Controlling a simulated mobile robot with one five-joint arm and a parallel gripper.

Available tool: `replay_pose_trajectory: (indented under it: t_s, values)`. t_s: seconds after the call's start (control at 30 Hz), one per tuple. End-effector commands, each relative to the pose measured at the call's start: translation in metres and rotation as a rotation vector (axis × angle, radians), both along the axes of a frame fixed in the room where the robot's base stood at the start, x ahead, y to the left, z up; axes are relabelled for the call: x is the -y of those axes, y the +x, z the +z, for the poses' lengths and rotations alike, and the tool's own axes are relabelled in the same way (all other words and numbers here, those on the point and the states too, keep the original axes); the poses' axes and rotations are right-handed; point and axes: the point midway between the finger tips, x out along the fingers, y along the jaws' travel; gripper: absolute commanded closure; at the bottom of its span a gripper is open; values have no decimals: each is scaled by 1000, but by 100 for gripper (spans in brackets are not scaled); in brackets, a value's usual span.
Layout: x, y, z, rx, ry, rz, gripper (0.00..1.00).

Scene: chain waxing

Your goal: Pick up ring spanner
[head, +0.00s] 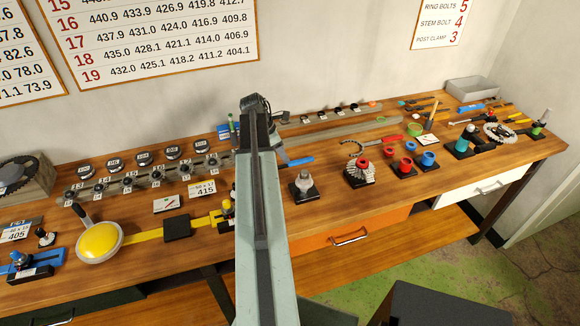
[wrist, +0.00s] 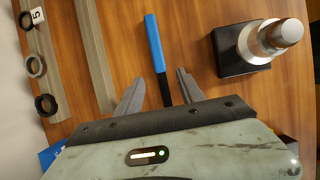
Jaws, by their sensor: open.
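A slim tool with a blue handle and a black shaft lies on the wooden bench. In the wrist view the tool (wrist: 155,42) points in between my fingers, its black part near them and its blue end away from me. No ring end shows, so I cannot tell for sure that it is the ring spanner. In the head view its blue handle (head: 300,161) lies just right of my gripper, which my arm partly hides. My gripper (wrist: 160,76) is open, with one finger on each side of the black shaft and nothing held.
A silver post on a black block (wrist: 234,52) stands close right of my fingers; it also shows in the head view (head: 304,193). Long grey rails (wrist: 92,55) and black rings (wrist: 36,67) lie left. Coloured cups (head: 389,151) stand further right.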

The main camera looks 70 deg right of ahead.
Motion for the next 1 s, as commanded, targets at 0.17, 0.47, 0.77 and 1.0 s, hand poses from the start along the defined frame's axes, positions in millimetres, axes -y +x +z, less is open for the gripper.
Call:
replay_pose_trajectory:
  t_s: [0.17,0.47,0.77,1.0]
  values:
    - [7,-8,-29,0,0,-1,55]
    - [13,-16,-45,0,0,0,55]
    - [13,-15,-44,0,0,1,100]
    - [13,-15,-44,0,0,1,100]
